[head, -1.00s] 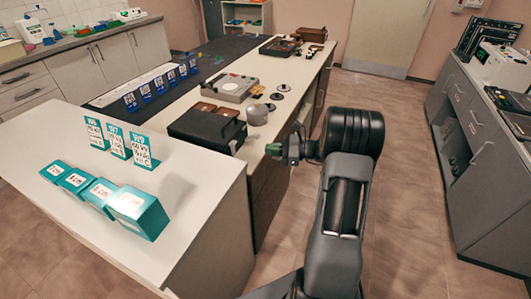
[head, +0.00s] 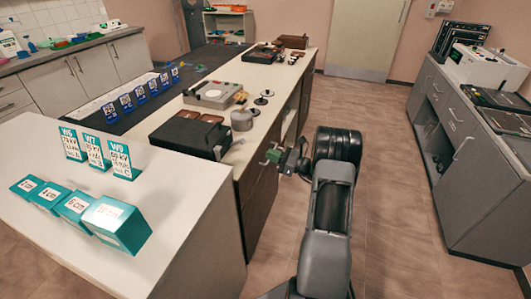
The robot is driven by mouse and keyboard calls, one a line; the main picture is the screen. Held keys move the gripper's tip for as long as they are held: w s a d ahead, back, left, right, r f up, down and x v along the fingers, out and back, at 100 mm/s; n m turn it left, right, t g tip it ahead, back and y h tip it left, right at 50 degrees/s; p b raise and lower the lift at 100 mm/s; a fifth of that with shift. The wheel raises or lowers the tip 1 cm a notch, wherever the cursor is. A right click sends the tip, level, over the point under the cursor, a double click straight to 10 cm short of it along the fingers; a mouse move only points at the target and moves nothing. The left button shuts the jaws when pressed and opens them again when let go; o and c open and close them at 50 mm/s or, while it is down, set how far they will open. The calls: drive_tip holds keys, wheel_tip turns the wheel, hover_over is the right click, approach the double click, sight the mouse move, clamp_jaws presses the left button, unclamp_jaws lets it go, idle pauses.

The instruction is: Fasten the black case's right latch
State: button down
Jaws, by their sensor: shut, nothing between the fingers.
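A black case (head: 187,135) lies with its lid down on the white-topped counter, left of my gripper. A small dark fitting shows at its right end (head: 218,153). It is too small to tell whether this is the right latch or how it stands. My gripper (head: 269,157) is shut and empty, in the air beside the counter's right edge. It is to the right of the case and apart from it.
A grey domed object (head: 242,120) and several black discs (head: 262,100) stand behind the case. Brown pads, a grey device (head: 213,95) and another dark case (head: 262,54) lie further back. Teal boxes (head: 118,225) and cards stand at front left. The floor on the right (head: 390,150) is clear.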

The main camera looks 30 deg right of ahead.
sight(252, 153)
drive_tip(key=x, duration=0.8)
drive_tip(key=shift+w+a, duration=0.2)
drive_tip(key=shift+d+r+p, duration=0.1)
drive_tip(key=shift+p, duration=0.2)
